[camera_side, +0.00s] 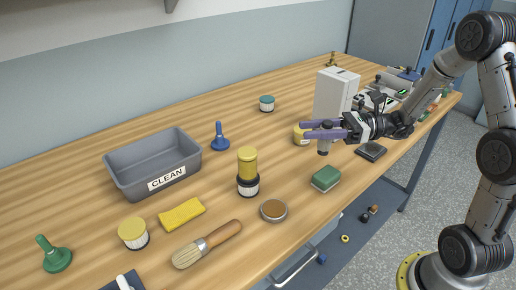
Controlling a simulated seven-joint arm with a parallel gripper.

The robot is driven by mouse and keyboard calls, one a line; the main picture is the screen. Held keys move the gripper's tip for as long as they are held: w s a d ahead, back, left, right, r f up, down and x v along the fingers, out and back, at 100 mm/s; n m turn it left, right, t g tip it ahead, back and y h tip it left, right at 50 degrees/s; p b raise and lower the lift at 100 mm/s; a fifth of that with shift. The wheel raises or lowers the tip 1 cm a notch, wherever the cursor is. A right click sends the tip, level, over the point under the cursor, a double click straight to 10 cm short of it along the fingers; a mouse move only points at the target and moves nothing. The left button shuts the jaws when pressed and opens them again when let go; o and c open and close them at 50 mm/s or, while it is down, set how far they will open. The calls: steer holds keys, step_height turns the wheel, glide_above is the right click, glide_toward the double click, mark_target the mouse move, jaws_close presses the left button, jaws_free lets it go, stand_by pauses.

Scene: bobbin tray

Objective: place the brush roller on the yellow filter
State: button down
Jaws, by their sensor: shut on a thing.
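My gripper (318,129), with purple fingers, is above the table at the right of centre. It is shut on a small dark grey upright cylinder, which looks like the brush roller (323,149); the fingers hide its middle. The yellow filter (247,163) looks to be the upright yellow cylinder near the middle of the table. It stands on a black and white round base (248,186). My gripper is to the right of it and apart from it.
A yellow-lidded jar (301,136) stands just behind the fingers, near a white box (336,92). A green sponge (326,178), a round brown-topped tin (273,210) and a wooden brush (206,244) lie in front. A grey CLEAN bin (124,178) stands at the left.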

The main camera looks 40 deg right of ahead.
steer(key=w+m+t+h, duration=0.1)
steer(key=w+t, duration=0.1)
steer(key=w, duration=0.4)
steer(key=w+a, duration=0.1)
steer(key=a, duration=0.2)
steer(key=w+a+r+g, duration=0.1)
steer(key=w+a, duration=0.1)
steer(key=a, duration=0.2)
steer(key=w+a+r+n+g+y, duration=0.1)
steer(key=w+a, duration=0.1)
steer(key=a, duration=0.1)
steer(key=shift+w+a+r, duration=0.1)
steer(key=shift+a+r, duration=0.05)
steer(key=shift+a, duration=0.25)
steer(key=s+a+r+n+g+y, duration=0.1)
steer(key=s+a+r+n+g, duration=0.15)
steer(key=a, duration=0.95)
steer(key=s+a+r+n+g+y, duration=0.15)
steer(key=s+a+g, duration=0.25)
steer(key=a, duration=0.9)
glide_above(132, 231)
steer(key=s, duration=0.2)
step_height(132, 231, down, 5)
steer(key=w+a+f, duration=0.2)
steer(key=w+f, duration=0.1)
steer(key=f, duration=0.6)
steer(key=shift+w+a+n, duration=0.25)
steer(key=shift+a+n, duration=0.05)
steer(key=shift+a, duration=0.1)
steer(key=shift+f, duration=0.1)
